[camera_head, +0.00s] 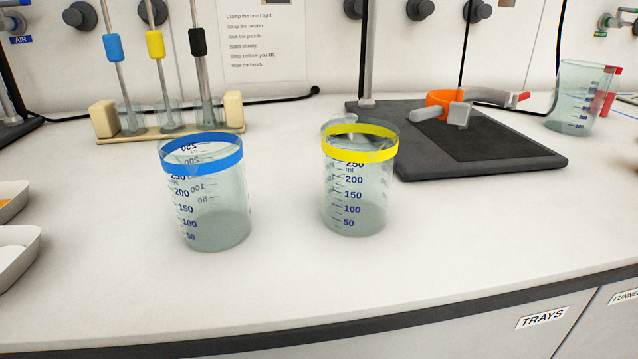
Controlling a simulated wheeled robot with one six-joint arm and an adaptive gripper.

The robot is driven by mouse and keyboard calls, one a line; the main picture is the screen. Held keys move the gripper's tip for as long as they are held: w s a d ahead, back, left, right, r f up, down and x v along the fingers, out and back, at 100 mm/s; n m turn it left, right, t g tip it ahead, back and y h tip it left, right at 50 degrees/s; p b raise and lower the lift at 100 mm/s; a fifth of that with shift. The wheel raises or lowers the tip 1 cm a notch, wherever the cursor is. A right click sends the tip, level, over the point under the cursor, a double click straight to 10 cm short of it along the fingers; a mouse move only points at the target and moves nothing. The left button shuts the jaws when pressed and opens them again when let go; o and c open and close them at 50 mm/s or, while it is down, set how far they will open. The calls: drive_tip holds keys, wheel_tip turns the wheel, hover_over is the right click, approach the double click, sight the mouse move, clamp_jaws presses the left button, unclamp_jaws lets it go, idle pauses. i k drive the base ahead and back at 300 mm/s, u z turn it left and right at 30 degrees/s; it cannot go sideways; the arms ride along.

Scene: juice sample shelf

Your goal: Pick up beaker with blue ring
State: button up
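The beaker with the blue ring (213,212) stands upright on the white bench, left of the middle of the head view. Its blue ring (201,153) runs around the top, and blue volume marks show on its clear wall. A similar beaker with a yellow ring (359,198) stands upright to its right, with a clear gap between them. Nothing touches the blue-ringed beaker. My gripper is not in view.
Behind stands a rack (170,132) with stirrers marked blue, yellow and black. A dark stand base with an orange clamp (441,103) lies at the back right, near another beaker (577,100). White trays (15,250) sit at the left edge. The bench front is clear.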

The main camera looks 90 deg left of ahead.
sight(203, 166)
drive_tip(key=u, duration=0.05)
drive_tip(key=i, duration=0.2)
drive_tip(key=u, duration=3.05)
